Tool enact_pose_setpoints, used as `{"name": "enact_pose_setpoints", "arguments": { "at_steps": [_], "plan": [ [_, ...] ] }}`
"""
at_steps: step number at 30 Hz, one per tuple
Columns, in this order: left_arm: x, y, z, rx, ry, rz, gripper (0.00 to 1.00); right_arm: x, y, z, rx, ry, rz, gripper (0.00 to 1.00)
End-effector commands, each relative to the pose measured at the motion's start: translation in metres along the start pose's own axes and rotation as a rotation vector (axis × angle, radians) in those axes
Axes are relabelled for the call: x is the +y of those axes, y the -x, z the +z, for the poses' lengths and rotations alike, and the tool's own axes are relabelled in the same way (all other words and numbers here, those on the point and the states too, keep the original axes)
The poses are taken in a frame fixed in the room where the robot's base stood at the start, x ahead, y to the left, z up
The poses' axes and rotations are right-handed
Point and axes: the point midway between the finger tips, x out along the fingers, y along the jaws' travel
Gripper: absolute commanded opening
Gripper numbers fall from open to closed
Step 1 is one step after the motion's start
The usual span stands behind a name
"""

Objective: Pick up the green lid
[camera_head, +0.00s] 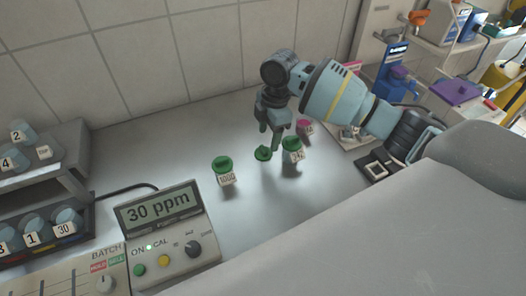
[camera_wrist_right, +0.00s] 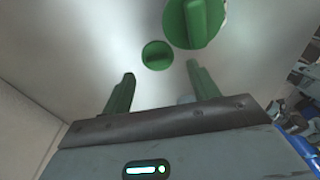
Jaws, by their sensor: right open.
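The small green lid (camera_head: 263,153) lies on the grey bench between two green-topped jars. In the right wrist view the lid (camera_wrist_right: 157,55) shows just beyond my fingertips, roughly centred between them. My right gripper (camera_head: 270,140) points down above and close to the lid. Its fingers (camera_wrist_right: 160,69) are apart with nothing between them. I cannot tell the exact height left between the fingertips and the lid. My left gripper is not in view.
A green-topped jar (camera_head: 292,143) stands close right of the lid; another, labelled 1002 (camera_head: 223,163), stands left. A pink-topped jar (camera_head: 304,123) is behind. The 30 ppm meter (camera_head: 158,208) and a rack (camera_head: 45,170) are at left. Bare bench lies in front.

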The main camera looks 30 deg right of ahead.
Motion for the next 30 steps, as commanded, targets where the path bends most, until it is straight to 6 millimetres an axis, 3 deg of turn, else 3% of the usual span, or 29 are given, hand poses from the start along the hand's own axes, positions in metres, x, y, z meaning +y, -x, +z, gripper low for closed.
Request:
{"name": "enact_pose_setpoints", "arguments": {
  "at_steps": [4,13,22,30],
  "plan": [
    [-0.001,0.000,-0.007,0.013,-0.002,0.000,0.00,0.001,-0.008,-0.002,-0.001,0.000,0.000,0.60],
    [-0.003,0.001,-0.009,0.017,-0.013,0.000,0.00,0.005,-0.046,-0.006,0.000,0.000,0.000,0.60],
    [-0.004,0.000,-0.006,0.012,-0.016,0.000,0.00,0.005,-0.051,-0.007,0.000,0.001,0.002,0.60],
    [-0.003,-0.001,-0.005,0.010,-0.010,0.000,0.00,0.005,-0.050,-0.006,0.000,0.001,0.002,0.26]
  ]
}}
